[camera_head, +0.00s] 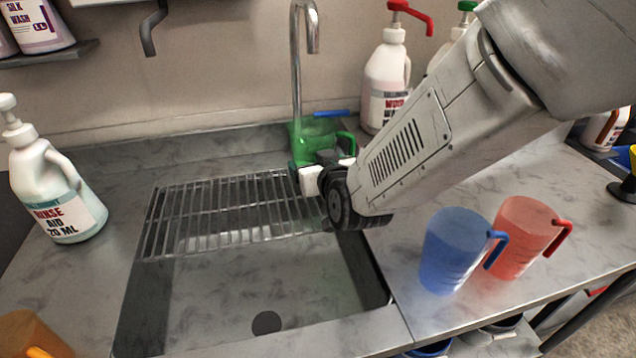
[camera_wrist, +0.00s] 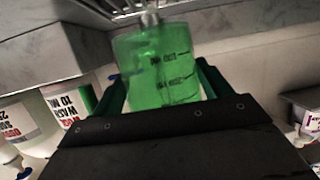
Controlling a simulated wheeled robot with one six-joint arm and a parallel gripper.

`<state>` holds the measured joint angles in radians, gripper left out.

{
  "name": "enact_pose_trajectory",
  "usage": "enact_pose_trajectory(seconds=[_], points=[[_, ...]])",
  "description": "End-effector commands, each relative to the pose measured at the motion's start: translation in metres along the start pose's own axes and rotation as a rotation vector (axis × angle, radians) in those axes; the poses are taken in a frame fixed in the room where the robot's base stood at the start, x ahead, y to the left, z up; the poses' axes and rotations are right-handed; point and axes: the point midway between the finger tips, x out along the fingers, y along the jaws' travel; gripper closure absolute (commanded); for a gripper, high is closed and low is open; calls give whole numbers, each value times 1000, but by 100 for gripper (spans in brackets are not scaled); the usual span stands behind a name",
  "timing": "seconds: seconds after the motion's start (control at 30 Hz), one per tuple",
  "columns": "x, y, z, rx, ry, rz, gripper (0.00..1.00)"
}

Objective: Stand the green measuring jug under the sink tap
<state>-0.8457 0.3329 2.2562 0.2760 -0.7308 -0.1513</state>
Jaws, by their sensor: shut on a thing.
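The green measuring jug (camera_head: 312,133) is at the back edge of the sink, with its handle to the right. My gripper (camera_head: 318,170) is shut on it from the front and hides its lower part. The wrist view shows the see-through jug (camera_wrist: 160,65) between my gripper's green-edged fingers (camera_wrist: 162,88), with its markings upside down. The sink tap (camera_head: 297,60) rises at the jug, and its bent spout end is above the jug in the head view. I cannot tell whether the jug's base touches a surface.
A wire rack (camera_head: 215,215) covers the back of the sink basin (camera_head: 265,285). A blue jug (camera_head: 455,250) and a red jug (camera_head: 522,235) stand on the right counter. A rinse aid bottle (camera_head: 58,195) stands left. A red-pump bottle (camera_head: 387,85) stands behind my arm.

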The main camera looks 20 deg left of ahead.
Motion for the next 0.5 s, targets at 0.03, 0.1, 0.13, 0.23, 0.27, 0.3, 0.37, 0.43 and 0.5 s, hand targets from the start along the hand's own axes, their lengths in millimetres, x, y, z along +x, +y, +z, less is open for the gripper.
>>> enact_pose_trajectory(seconds=[0.03,0.1,0.13,0.23,0.27,0.3,0.37,0.43,0.5], points=[[2,0,6,0,-2,0,47],[4,0,10,0,0,0,47],[4,0,12,0,1,0,47],[7,0,21,-1,-2,1,47],[8,0,25,-1,-2,1,47],[10,1,31,-1,-2,1,47],[13,1,41,-1,-3,1,47],[15,1,49,-1,-2,2,47],[16,2,50,0,2,3,47]])
